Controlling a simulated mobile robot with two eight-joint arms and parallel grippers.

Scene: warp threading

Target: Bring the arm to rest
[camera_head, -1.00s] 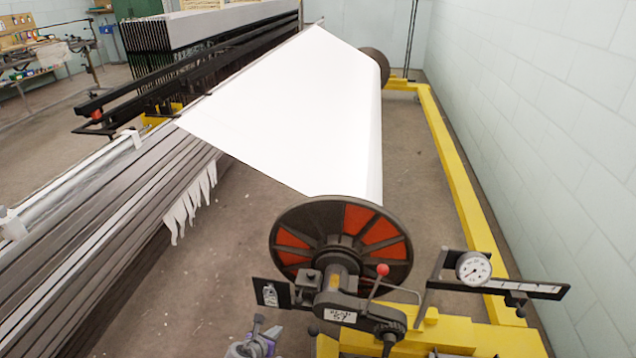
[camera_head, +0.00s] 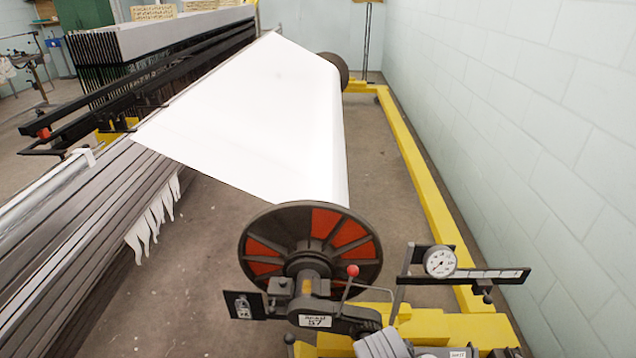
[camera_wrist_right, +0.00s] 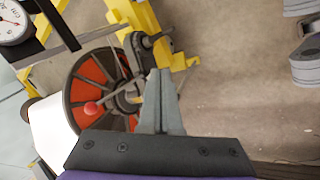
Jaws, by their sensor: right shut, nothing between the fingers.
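My right gripper (camera_wrist_right: 160,76) shows in the right wrist view with its two grey fingers together and nothing between them. Beyond the fingertips are the yellow frame and the beam's end bracket; I cannot tell the exact gap, but no contact shows. The warp beam's dark flange with red panels (camera_head: 310,250) stands at the lower middle of the head view and also shows in the wrist view (camera_wrist_right: 95,85). A white warp sheet (camera_head: 255,120) stretches from the beam to the left. Grey parts of my arm show at the bottom edge of the head view. My left gripper is not identifiable.
A red-knobbed lever (camera_head: 352,272) and a dial gauge (camera_head: 440,262) on a dark bar stick up beside the flange. A yellow frame (camera_head: 420,185) runs along the pale block wall (camera_head: 530,120). Dark rails (camera_head: 90,210) lie at left. Floor between rails and beam is open.

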